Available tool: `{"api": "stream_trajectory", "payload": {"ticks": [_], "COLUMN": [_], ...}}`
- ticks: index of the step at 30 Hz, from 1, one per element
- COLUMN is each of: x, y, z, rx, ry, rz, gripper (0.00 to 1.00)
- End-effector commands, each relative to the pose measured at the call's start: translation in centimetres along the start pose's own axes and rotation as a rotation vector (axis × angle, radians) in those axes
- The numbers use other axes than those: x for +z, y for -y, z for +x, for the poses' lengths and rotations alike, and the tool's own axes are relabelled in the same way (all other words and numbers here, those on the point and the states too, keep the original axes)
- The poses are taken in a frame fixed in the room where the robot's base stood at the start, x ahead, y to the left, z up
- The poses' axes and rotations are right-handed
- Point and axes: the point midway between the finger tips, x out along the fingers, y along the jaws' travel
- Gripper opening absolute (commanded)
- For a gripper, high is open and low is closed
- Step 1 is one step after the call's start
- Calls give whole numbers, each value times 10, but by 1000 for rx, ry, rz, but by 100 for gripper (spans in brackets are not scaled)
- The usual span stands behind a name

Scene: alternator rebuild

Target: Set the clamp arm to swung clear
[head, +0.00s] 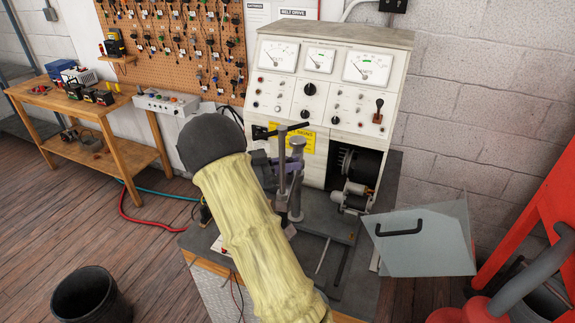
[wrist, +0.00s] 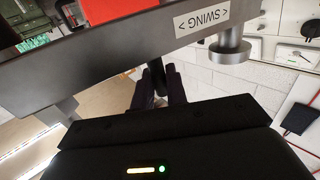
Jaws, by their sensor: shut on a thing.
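The clamp arm (wrist: 120,52) is a grey metal bar with a white SWING label (wrist: 202,17), crossing the top of the wrist view. A round grey end piece (wrist: 230,50) hangs off its right side. My gripper (wrist: 158,84) is shut on a dark, thin handle (wrist: 152,74) by the bar. In the head view my gripper (head: 284,163) is at the clamp's upright posts (head: 297,180) and T-bar (head: 288,129), on the test bench. My yellow-sleeved arm hides much of the clamp there, so the arm's exact angle cannot be told.
The bench console (head: 325,85) with gauges stands behind the clamp. A belt drive opening (head: 355,165) is right of it, and a clear guard with a black handle (head: 425,240) stands at the bench's right. A red frame (head: 535,215) is far right; a black bin (head: 90,297) is on the floor.

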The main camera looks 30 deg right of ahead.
Motion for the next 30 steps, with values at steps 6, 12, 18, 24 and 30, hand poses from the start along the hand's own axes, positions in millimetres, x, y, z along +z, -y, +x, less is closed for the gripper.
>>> {"api": "stream_trajectory", "payload": {"ticks": [6, 12, 18, 24, 30], "x": [-3, -3, -3, -2, 0], "y": [3, 3, 2, 2, 2], "z": [3, 4, 3, 3, -5], "rx": [3, 4, 5, 5, 3], "ry": [-4, -4, -4, -2, -1], "rz": [7, 8, 7, 4, 4], "gripper": [0, 0, 33, 33, 33]}}
